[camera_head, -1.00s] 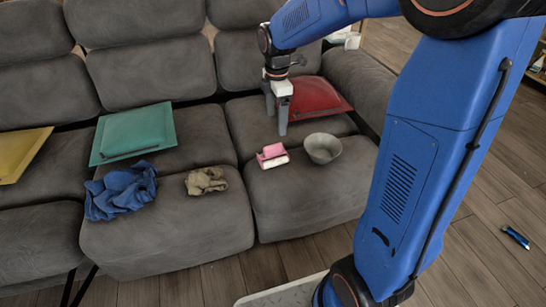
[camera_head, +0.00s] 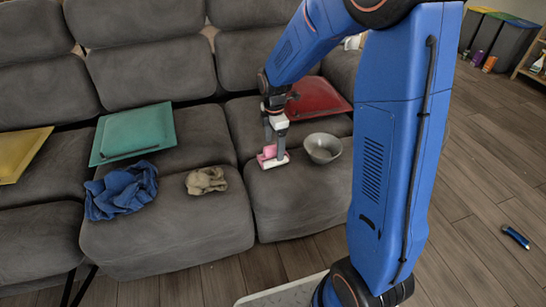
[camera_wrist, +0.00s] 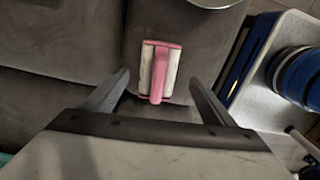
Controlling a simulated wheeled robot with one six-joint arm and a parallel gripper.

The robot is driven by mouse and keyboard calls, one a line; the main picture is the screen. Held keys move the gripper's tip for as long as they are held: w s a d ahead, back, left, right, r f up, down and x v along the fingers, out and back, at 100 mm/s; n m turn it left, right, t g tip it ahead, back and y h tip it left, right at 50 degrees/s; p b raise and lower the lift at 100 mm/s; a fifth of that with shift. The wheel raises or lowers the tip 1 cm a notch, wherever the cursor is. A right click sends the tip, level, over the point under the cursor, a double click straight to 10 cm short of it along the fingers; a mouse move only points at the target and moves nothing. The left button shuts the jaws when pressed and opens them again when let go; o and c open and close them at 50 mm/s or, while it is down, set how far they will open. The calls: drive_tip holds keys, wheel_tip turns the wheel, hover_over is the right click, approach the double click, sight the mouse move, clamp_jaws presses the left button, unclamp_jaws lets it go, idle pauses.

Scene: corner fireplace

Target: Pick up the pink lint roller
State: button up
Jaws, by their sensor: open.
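The pink lint roller (camera_head: 268,160) lies on the grey sofa seat in the head view, partly hidden behind my gripper. In the wrist view the lint roller (camera_wrist: 158,72) shows a pink frame and handle with white parts on both sides. My gripper (camera_head: 275,150) points down, close above the roller. In the wrist view my gripper (camera_wrist: 160,85) is open and empty. Its two fingers stand apart to the left and right of the roller's near end, with gaps on both sides.
A grey bowl (camera_head: 322,148) sits just right of the roller. A beige cloth (camera_head: 206,181) and a blue cloth (camera_head: 120,190) lie to the left. The seat in front of the roller is clear.

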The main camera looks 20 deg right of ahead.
sight(273, 154)
drive_tip(key=shift+w+a+f, duration=0.15)
drive_tip(key=shift+f, duration=2.6)
drive_tip(key=c, duration=1.2)
